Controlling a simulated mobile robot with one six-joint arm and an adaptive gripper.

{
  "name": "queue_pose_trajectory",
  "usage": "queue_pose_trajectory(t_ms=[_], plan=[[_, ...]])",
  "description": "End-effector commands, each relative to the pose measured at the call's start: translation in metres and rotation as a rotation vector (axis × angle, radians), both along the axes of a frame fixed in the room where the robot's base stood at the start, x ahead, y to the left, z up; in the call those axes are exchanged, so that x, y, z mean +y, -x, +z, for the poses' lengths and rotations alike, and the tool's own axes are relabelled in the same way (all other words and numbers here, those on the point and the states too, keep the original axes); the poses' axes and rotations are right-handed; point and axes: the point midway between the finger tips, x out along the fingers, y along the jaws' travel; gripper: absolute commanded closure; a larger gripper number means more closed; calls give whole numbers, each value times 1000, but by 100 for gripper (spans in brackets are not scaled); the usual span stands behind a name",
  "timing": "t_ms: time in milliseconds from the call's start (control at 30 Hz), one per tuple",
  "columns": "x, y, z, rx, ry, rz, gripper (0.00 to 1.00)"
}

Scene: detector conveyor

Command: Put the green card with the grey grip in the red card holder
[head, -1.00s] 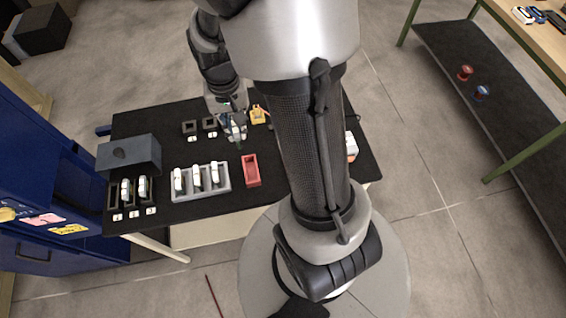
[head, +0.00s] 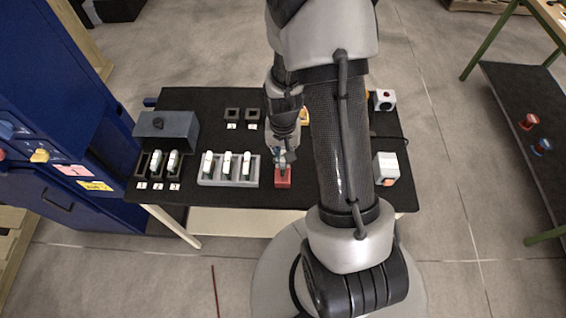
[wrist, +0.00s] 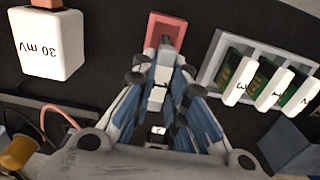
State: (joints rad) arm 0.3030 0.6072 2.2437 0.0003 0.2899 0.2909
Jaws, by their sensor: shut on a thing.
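The red card holder (head: 283,181) lies on the black table, right of the grey rack. It also shows at the top of the wrist view (wrist: 157,20). My gripper (head: 282,166) is directly over the holder, pointing down. In the wrist view its fingers (wrist: 164,68) close on a small grey grip (wrist: 160,74), which I take for the green card's.
A grey rack (head: 218,181) with three white-gripped green cards stands close left of the holder. Further left are dark slots (head: 140,168) with cards and a grey box (head: 168,128). Two empty dark frames (head: 232,113) lie behind. A white box (wrist: 48,42) marked "30 mV" stands right.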

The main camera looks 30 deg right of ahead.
Motion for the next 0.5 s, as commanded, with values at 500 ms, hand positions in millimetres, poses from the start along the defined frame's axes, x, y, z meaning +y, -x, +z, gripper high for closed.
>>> queue_pose_trajectory(t_ms=[500], plan=[[0,0,-36,0,0,0,100]])
